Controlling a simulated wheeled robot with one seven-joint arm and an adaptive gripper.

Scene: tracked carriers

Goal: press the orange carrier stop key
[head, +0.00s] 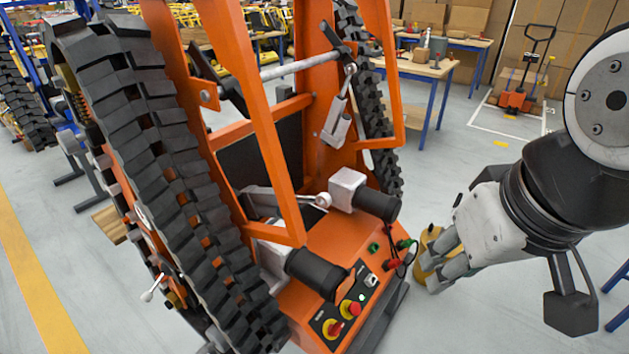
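The orange carrier (235,60) with black tracks fills the middle of the head view. Its sloping control panel is at the lower front. Two red knobs on yellow bases sit there, one nearer (333,328) and one just behind it (352,308). I cannot tell from their labels which is the stop key. My gripper (436,262) hangs to the right of the panel, apart from both knobs. Its grey fingers point left and down. A yellow-brown object (430,246) shows at the fingers; I cannot tell whether it is held or behind them.
Small green and red connectors (391,264) with a dark cable sit at the panel's right edge. Black cylinders (318,272) rise behind the knobs. A blue-framed carrier (65,140) stands at left. Tables (428,68) and a pallet truck (517,98) are farther back.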

